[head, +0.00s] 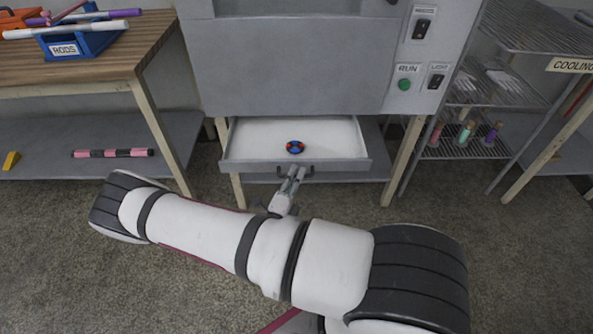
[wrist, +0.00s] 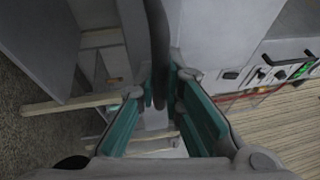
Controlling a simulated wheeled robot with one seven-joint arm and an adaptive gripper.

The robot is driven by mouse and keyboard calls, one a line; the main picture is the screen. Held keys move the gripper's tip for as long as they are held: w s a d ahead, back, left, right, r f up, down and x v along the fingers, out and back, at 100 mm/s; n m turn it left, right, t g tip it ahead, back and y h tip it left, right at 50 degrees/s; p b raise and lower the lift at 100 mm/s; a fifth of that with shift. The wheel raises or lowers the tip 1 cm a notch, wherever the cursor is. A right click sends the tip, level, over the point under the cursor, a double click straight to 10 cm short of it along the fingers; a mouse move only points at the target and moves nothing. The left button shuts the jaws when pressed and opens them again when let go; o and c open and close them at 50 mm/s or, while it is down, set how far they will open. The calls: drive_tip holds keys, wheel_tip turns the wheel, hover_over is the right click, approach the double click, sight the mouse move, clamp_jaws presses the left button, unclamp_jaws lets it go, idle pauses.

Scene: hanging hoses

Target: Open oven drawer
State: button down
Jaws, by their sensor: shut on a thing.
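The oven (head: 285,68) is a grey cabinet in the middle of the head view. Its drawer (head: 255,137) below stands pulled out, showing a pale interior. A dark handle (head: 311,173) runs along the drawer's front. My gripper (head: 296,172) is at the middle of that front, shut on the handle. In the wrist view, the teal fingers of my gripper (wrist: 164,88) close around a dark upright bar, which appears to be the handle (wrist: 158,45). The fingertips partly hide the contact.
A wooden table (head: 95,58) with a blue rods bin (head: 85,42) stands at left. A wire cooling rack (head: 510,85) with several coloured bottles is at right. Oven legs (head: 405,160) flank the drawer. The speckled floor (head: 520,260) in front is clear apart from my arm.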

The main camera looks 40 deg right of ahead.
drive_tip(key=shift+w+a, duration=0.1)
drive_tip(key=c, duration=2)
unclamp_jaws()
drive_tip(key=shift+o, duration=0.2)
drive_tip(key=v, duration=1.2)
